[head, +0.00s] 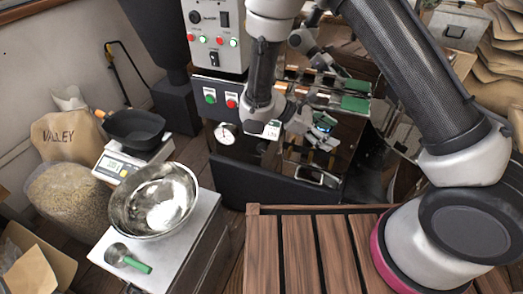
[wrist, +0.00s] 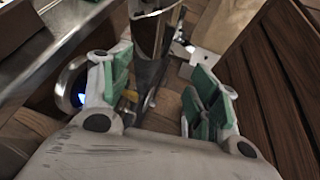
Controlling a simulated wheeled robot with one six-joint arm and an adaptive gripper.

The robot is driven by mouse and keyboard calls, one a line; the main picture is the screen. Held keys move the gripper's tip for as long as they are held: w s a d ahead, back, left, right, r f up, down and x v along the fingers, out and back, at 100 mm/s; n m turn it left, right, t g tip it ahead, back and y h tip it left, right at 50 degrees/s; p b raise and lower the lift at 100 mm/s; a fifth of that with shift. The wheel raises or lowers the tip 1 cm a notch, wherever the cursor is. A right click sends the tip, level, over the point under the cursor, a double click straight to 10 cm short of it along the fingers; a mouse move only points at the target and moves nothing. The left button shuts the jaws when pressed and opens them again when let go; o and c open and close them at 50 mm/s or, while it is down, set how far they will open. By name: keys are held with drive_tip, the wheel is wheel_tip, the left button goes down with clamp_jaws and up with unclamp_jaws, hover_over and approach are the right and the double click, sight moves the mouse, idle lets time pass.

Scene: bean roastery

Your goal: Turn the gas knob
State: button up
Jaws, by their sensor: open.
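My gripper (head: 318,132) is low in front of the roaster's polished front in the head view. In the wrist view my gripper (wrist: 165,95) has its two green-padded fingers wide apart, with nothing gripped. A small brass-yellow part (wrist: 129,103) shows between the fingers, close beside the left one. It may be the gas knob or its valve, but it is too small and partly hidden to be sure. I cannot tell whether the finger touches it. The gas knob cannot be made out in the head view.
A round metal-rimmed port (wrist: 71,85) with a blue glow is beside the left finger. A chrome cylinder (wrist: 150,28) stands beyond. A pressure gauge (head: 225,133) and control panel (head: 215,45) are left of my arm. A slatted wooden table (head: 300,250) fills the front.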

drive_tip(key=w+a+f+n+t+h, duration=0.1)
drive_tip(key=a+f+n+t, duration=0.35)
drive_tip(key=f, duration=0.35)
drive_tip(key=w+a+f+n+t+h, duration=0.1)
drive_tip(key=a+f+n+t, duration=0.3)
drive_tip(key=f, duration=0.4)
drive_tip(key=n+t+y, duration=0.8)
drive_tip(key=n+t, duration=0.1)
approach(261, 151)
drive_tip(key=w, duration=0.3)
drive_tip(key=shift+m, duration=0.25)
drive_tip(key=x, duration=0.3)
drive_tip(key=d+x, duration=0.1)
drive_tip(key=x, duration=0.3)
drive_tip(key=shift+r, duration=0.15)
drive_tip(key=shift+w+d, duration=0.1)
drive_tip(key=shift+w, duration=0.1)
drive_tip(key=c, duration=1)
